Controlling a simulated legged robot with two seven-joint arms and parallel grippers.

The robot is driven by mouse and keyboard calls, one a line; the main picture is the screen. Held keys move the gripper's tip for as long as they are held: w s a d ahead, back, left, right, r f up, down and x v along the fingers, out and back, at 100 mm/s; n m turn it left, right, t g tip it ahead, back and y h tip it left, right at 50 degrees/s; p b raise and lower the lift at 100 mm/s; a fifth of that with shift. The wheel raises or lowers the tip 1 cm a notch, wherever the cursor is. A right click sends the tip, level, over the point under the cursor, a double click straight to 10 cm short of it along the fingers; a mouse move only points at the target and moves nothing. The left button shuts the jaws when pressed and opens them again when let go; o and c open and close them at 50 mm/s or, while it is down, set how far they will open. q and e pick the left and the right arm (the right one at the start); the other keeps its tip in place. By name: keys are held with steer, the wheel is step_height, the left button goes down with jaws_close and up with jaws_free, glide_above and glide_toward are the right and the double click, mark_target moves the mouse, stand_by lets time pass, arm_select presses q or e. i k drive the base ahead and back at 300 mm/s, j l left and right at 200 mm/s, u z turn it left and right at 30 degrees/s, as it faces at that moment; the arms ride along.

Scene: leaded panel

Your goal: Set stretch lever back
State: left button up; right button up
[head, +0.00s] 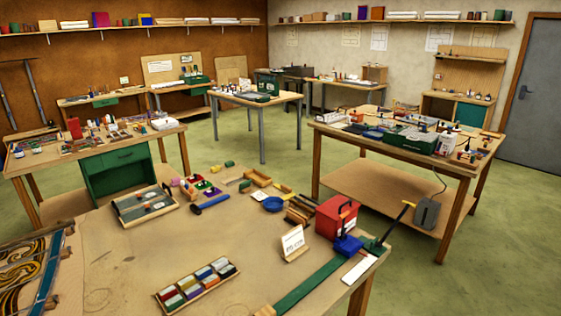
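On the near table, a lever (393,227) with a yellow grip stands at the right corner and leans up to the right. It rises from a dark green clamp block (374,246) at the far end of a long green strip (308,284). A blue block (347,246) with a dark upright handle is beside it. I cannot tell whether the strip holds any lead. Neither of my grippers is in view.
A red box (336,214) stands behind the blue block, and a white card (292,241) stands left of it. A tray of coloured pieces (197,284) lies at the front. The table's middle left (115,250) is clear. Another loaded table (455,168) stands to the right.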

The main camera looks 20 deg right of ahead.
mark_target(380, 244)
steer(key=i+l+z, duration=0.15)
steer(key=l, duration=0.4)
steer(key=i+l+z, duration=0.15)
steer(key=l, duration=0.35)
steer(key=i+l+z, duration=0.1)
steer(key=i+l, duration=0.15)
steer(key=l, duration=0.25)
steer(key=i+l+z, duration=0.15)
steer(key=l, duration=0.35)
steer(key=i+l+z, duration=0.15)
steer(key=i+l, duration=0.2)
steer(key=i+l+z, duration=0.15)
steer(key=i+l, duration=0.15)
steer(key=l, duration=0.2)
steer(key=i+l, duration=0.15)
steer(key=i, duration=0.15)
steer(key=i+l, duration=0.1)
steer(key=i, duration=0.2)
